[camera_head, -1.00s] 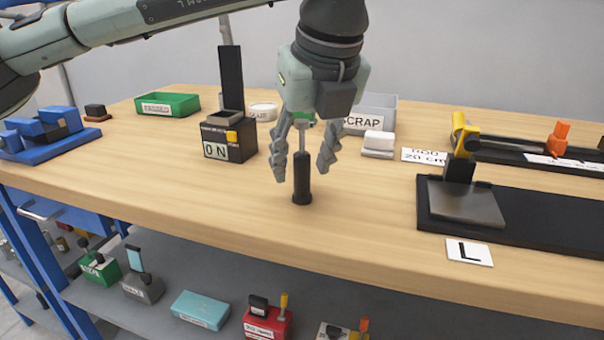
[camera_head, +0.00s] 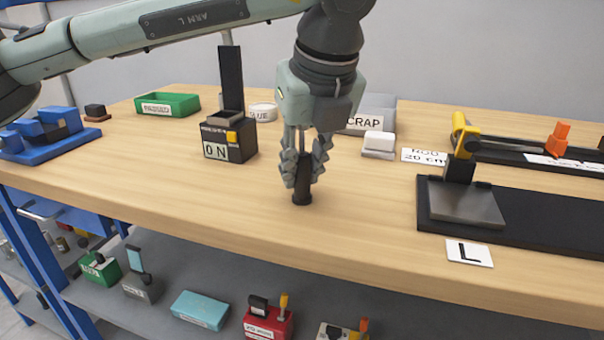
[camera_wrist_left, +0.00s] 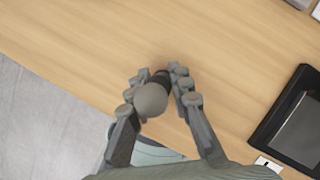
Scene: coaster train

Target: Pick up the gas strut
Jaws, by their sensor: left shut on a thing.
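The gas strut (camera_head: 302,194) stands upright on the wooden workbench, a black cylinder with a wider foot. My left gripper (camera_head: 303,170) comes down over it from above and is shut on it, one finger on each side. In the left wrist view the strut (camera_wrist_left: 152,98) shows end-on with a rounded grey top, between the two fingers of my left gripper (camera_wrist_left: 158,92). Its foot appears to rest on the bench. My right gripper is not in view.
A black tester with an "ON" sign (camera_head: 228,142) stands left of the strut. The scrap bin (camera_head: 378,103) and a white block (camera_head: 379,142) are behind. A black fixture with a metal plate (camera_head: 466,205) and an "L" card (camera_head: 469,252) lie right. The bench in front is clear.

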